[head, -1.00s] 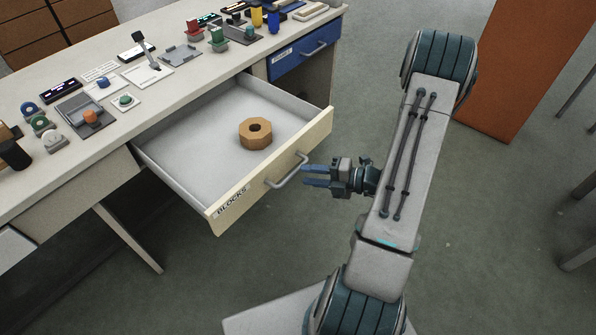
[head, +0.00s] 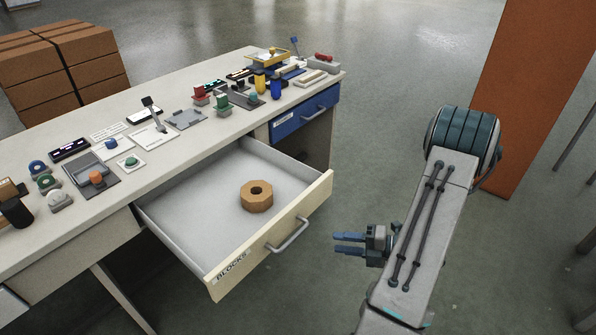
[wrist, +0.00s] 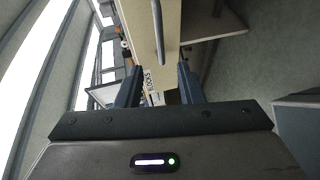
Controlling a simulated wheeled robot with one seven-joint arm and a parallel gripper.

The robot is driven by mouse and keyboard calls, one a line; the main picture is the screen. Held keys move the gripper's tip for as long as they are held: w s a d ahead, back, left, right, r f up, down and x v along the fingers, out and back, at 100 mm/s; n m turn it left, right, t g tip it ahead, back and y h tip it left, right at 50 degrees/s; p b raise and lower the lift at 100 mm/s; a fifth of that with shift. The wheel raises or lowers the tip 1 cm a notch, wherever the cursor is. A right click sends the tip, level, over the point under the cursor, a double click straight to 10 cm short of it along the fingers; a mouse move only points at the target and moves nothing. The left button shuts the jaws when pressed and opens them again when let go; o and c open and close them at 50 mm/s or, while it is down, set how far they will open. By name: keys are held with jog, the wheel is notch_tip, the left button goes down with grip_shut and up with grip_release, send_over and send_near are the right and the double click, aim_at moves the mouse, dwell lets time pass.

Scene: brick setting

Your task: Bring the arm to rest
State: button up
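My gripper (head: 350,243) is to the right of the open drawer, apart from its handle, over the floor. In the wrist view my gripper (wrist: 160,88) has its two fingers spread apart with nothing between them. The drawer labelled BLOCKS (head: 325,192) is pulled out from the desk, and its handle (head: 288,236) is free. The drawer front also shows in the wrist view (wrist: 175,20), beyond the fingers. A brown block with a hole (head: 257,197) lies inside the drawer.
The desk top (head: 190,148) holds several buttons, switches and small devices. A blue drawer (head: 305,115) beside the open one is shut. An orange panel (head: 530,90) stands at the right. Stacked brown boxes (head: 60,70) are behind the desk.

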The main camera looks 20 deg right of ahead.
jog(key=s+a+r+n+g+h+p, duration=0.2)
jog(key=a+r+n+g+p, duration=0.25)
jog(key=a+r+n, duration=0.55)
jog(key=s+a+r+n+g+h+p, duration=0.2)
jog(key=s+a+r+n+g+p, duration=0.3)
jog(key=r+n, duration=0.6)
notch_tip(320, 180, up, 14)
jog(key=s+n+t+h+p, duration=0.1)
jog(key=n+h+p, duration=0.5)
jog(key=n, duration=1.7)
jog(key=t+h, duration=0.1)
jog(key=h, duration=0.1)
jog(key=shift+s+a+h, duration=0.25)
jog(key=shift+a+h, duration=0.05)
jog(key=shift+a, duration=0.1)
